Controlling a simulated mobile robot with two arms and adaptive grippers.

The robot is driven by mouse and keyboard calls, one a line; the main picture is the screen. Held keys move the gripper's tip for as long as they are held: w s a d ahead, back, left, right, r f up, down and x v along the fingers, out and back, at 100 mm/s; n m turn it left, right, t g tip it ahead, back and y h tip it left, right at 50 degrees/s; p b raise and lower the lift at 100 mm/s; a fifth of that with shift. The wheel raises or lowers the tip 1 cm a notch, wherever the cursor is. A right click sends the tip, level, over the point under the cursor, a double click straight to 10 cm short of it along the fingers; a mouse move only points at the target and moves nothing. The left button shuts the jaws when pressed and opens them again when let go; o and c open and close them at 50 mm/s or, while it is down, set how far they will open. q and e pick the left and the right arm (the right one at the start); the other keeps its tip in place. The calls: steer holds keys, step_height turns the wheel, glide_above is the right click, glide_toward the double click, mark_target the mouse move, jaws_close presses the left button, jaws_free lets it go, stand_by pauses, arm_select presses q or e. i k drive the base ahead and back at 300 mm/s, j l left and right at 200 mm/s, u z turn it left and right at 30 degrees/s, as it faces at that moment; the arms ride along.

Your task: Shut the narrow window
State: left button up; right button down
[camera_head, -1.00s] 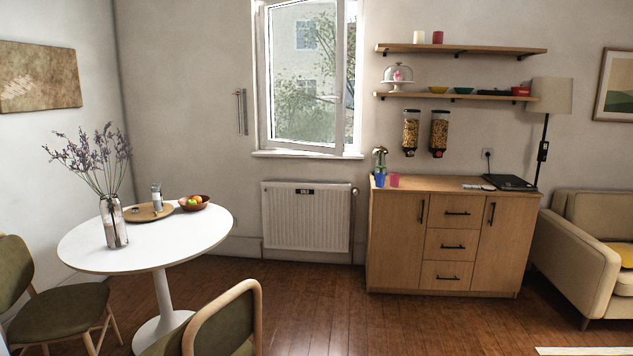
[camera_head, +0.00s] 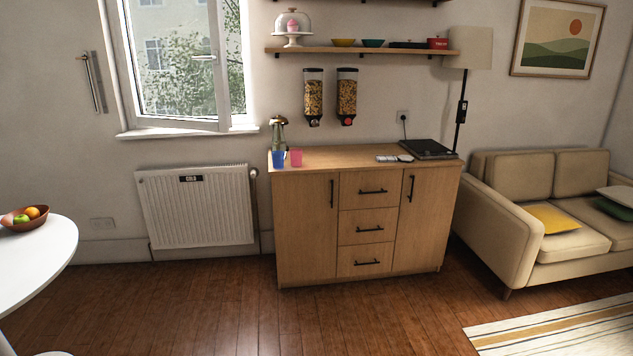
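The narrow window (camera_head: 172,62) is in the upper left of the head view, above the radiator. Its sash stands ajar, swung into the room, with its lower corner over the white sill (camera_head: 186,131). A handle (camera_head: 204,57) sits on the sash's right side. The top of the window is cut off by the picture's edge. Neither of my grippers is in view.
A white radiator (camera_head: 196,207) hangs under the window. A wooden cabinet (camera_head: 307,228) with cups on top stands right of it. The round white table (camera_head: 42,257) is at the left edge, a sofa (camera_head: 505,215) at the right. The wooden floor between is clear.

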mark_target(136, 109)
steer(key=i+u, duration=0.25)
steer(key=i, duration=0.35)
steer(key=i+u, duration=0.25)
steer(key=i, duration=0.4)
steer(key=i+l+u, duration=0.2)
steer(key=i, duration=0.4)
